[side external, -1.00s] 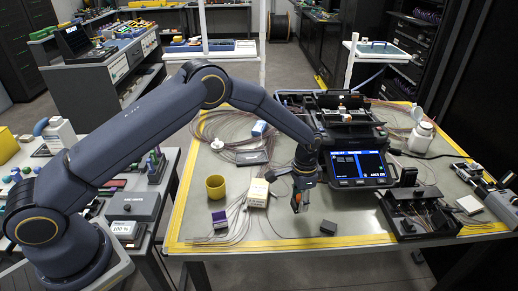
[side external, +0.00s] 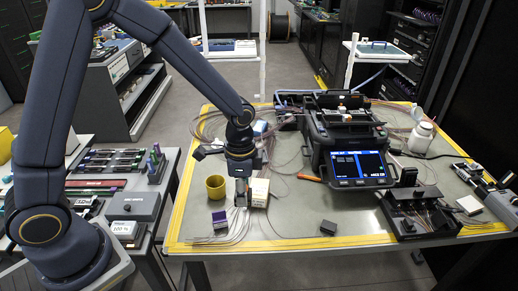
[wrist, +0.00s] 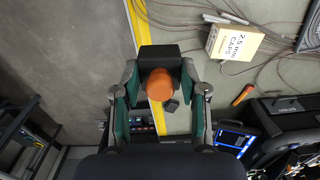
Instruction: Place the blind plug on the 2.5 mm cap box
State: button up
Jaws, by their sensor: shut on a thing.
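The 2.5 mm cap box (side external: 257,192) is a small pale yellow and white carton on the table; its printed top shows at the upper right of the wrist view (wrist: 236,41). My gripper (side external: 240,188) is left of the box in the side view, overlapping its edge there. In the wrist view my gripper (wrist: 160,86) is shut on the blind plug (wrist: 159,84), which shows a round orange end and a dark square part beyond it. The plug is hard to make out in the side view. The box is apart from the plug in the wrist view.
A yellow cup (side external: 215,187) and a purple-and-white box (side external: 220,220) stand close by on the left. A small dark block (side external: 328,227) lies in front. An orange tool (side external: 308,178) lies near the splicer (side external: 345,150). Loose cables surround the boxes.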

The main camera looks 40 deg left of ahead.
jog(key=a+r+n, duration=0.1)
jog(key=a+r, duration=0.2)
jog(key=a, duration=0.4)
send_over(259, 188)
jog(key=f, duration=0.9)
jog(key=shift+s, duration=0.4)
jog(key=shift+w+f, duration=0.3)
jog(key=shift+f, duration=0.05)
jog(key=shift+w+f, duration=0.1)
jog(key=shift+f, duration=1.45)
jog(key=shift+f, duration=0.2)
jog(key=o, duration=1.1)
jog(key=shift+o, duration=0.2)
